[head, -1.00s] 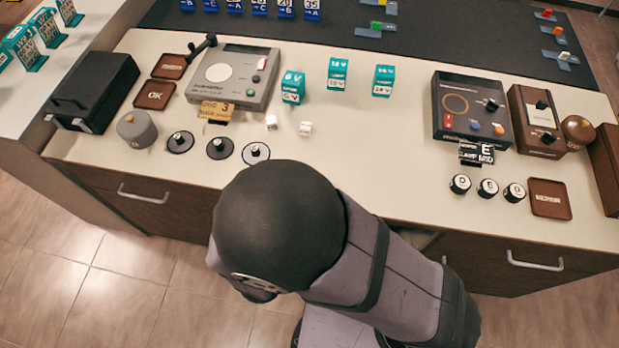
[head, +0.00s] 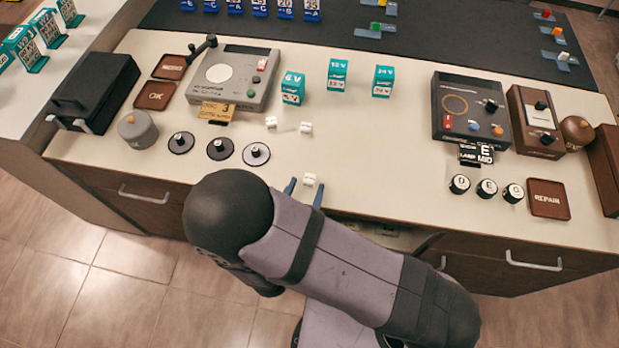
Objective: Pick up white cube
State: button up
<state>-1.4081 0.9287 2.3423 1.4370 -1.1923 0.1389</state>
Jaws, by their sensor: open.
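Three small white cubes show in the head view. One white cube (head: 309,180) lies near the front edge of the counter, between or just beyond the fingertips of my gripper (head: 304,189). My gripper is open, with a blue finger on each side of that cube; I cannot tell whether either touches it. A second white cube (head: 271,123) and a third white cube (head: 305,128) sit farther back, side by side and apart from my gripper. My arm hides the rest of my gripper.
The grey device (head: 233,78) with an orange tag (head: 217,110) and teal blocks (head: 337,75) stand behind. Black round knobs (head: 487,188) are at right. The counter (head: 380,150) between is clear.

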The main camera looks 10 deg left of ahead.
aim_at(309, 180)
jog(key=shift+w+f+p, duration=0.1)
jog(key=shift+w+p, duration=0.25)
jog(key=shift+w, duration=0.2)
jog(key=shift+p+x, duration=0.6)
jog(key=shift+x, duration=1.45)
jog(key=shift+s+f, duration=0.1)
jog(key=shift+c, duration=0.3)
jog(key=c, duration=1)
